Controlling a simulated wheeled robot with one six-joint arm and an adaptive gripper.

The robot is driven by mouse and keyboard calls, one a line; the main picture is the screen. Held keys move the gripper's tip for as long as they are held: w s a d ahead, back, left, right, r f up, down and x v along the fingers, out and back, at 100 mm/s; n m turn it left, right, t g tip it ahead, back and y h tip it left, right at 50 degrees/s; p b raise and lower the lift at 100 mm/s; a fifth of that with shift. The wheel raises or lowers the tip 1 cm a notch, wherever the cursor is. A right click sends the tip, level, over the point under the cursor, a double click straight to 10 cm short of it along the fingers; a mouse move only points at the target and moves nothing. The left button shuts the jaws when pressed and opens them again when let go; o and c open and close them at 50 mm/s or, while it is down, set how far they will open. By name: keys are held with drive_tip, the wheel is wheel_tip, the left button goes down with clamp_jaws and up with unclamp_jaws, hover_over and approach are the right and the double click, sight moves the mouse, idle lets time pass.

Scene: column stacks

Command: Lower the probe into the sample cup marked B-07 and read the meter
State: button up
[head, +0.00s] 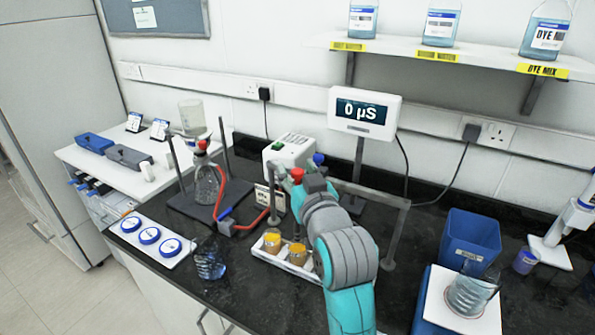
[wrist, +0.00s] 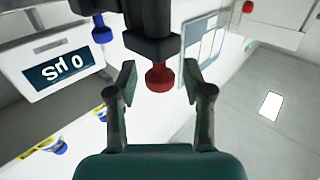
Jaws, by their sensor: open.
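Two sample cups with amber tops (head: 272,243) and (head: 297,254) stand in a white tray (head: 268,257); no B-07 mark is readable. My arm hides the tray's right part. The meter (head: 363,112) reads 0 µS; it also shows upside down in the wrist view (wrist: 55,65). My gripper (wrist: 159,82) is open. A red knob (wrist: 160,79) under a black holder (wrist: 152,35) appears between its fingers, with a gap on each side; depth is unclear. A blue cap (wrist: 101,30) is left of it. I cannot make out which part is the probe.
A stand with a flask (head: 207,185) and red tubing is left of the tray. A blue bin (head: 470,240) and beaker (head: 468,295) stand right. A grey frame (head: 398,225) is beside my arm.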

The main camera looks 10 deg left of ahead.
clamp_jaws()
drive_tip(key=shift+f, duration=1.55)
unclamp_jaws()
drive_tip(key=shift+s, duration=0.1)
drive_tip(key=v, duration=1.1)
drive_tip(key=shift+s+d, duration=0.2)
drive_tip(key=shift+s, duration=0.15)
